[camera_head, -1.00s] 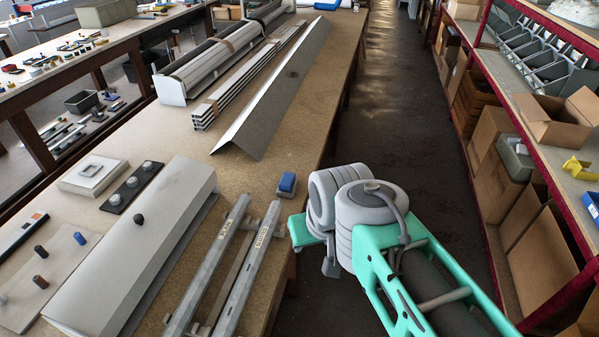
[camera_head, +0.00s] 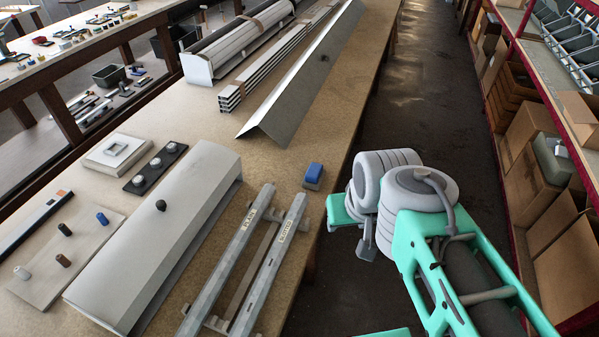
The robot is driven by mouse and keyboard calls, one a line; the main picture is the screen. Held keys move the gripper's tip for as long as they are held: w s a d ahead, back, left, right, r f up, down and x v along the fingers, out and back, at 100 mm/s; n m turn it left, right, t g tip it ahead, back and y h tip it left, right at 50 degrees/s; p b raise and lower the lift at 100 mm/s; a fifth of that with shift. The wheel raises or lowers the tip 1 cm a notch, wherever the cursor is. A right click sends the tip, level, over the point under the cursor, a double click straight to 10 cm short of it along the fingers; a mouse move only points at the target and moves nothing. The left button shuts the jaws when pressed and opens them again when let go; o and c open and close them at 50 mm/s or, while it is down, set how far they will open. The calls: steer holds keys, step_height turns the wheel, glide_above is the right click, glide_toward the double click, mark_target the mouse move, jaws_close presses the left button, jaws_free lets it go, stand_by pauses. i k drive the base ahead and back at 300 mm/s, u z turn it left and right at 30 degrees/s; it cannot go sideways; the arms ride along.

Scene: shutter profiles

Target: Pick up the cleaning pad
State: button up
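The cleaning pad looks to be the small block with a blue top and a grey lower layer (camera_head: 313,175). It lies on the workbench (camera_head: 285,163) near its right edge, just beyond the far ends of two grey metal rails. My teal and grey arm is at the right, over the aisle beside the bench. Its grey ringed joints are to the right of and slightly below the pad in the picture, apart from it. I cannot make out my gripper's fingers; they seem hidden behind the arm or out of frame. Nothing touches the pad.
The labelled rails (camera_head: 268,250) and a long pale shutter box (camera_head: 165,235) lie left of the pad. A bent metal profile (camera_head: 310,75) lies beyond it. Bare bench surrounds the pad. A red-framed shelf (camera_head: 540,85) with cardboard boxes lines the aisle's right side.

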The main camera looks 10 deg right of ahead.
mark_target(313, 177)
steer(key=k, duration=0.5)
steer(key=u, duration=5.05)
steer(key=k, duration=2.55)
steer(key=z, duration=0.4)
